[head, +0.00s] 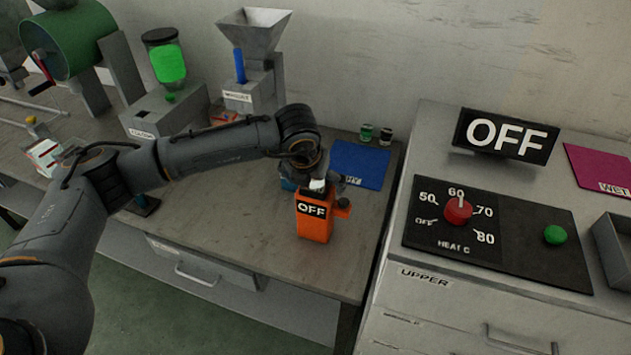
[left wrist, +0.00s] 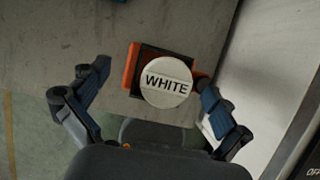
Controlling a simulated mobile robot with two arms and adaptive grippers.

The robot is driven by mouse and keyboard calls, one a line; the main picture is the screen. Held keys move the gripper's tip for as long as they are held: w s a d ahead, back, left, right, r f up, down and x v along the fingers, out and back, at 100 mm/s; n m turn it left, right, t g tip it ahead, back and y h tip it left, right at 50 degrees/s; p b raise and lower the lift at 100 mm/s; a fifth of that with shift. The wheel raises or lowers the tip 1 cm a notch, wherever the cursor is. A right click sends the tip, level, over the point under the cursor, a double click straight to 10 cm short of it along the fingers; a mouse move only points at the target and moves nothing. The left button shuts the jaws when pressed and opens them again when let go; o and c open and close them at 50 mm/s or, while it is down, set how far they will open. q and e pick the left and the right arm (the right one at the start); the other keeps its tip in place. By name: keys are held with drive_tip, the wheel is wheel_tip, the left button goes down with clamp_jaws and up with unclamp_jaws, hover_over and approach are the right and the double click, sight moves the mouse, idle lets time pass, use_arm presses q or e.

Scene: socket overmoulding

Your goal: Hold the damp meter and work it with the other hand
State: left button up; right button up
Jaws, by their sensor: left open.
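The orange damp meter (head: 314,224) stands upright near the front edge of the grey bench, with a dark display reading OFF on its face. A small orange knob (head: 342,208) sticks out at its right side. In the left wrist view, a round white cap marked WHITE (left wrist: 166,83) covers much of the meter's orange body (left wrist: 130,68). My left gripper (head: 316,180) is just above the meter, pointing down. Its blue-padded fingers are spread on either side of the meter, apart from it, and hold nothing. My right gripper is not in view.
A grey cabinet (head: 480,300) stands close on the right, with a heat dial (head: 458,211), a green button (head: 555,235) and an OFF sign (head: 506,135). A blue mat (head: 360,163) and two small jars (head: 376,134) lie behind the meter. Hopper machines (head: 253,80) stand at the back left.

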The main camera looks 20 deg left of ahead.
use_arm(q)
drive_tip(key=shift+x, duration=0.9)
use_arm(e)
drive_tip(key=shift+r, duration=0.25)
use_arm(q)
drive_tip(key=shift+c, duration=0.2)
drive_tip(key=c, duration=1.1)
drive_tip(key=o, duration=0.6)
drive_tip(key=shift+c, duration=0.2)
drive_tip(key=c, duration=0.5)
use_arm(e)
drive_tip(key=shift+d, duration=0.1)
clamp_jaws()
use_arm(q)
drive_tip(key=shift+s, duration=0.1)
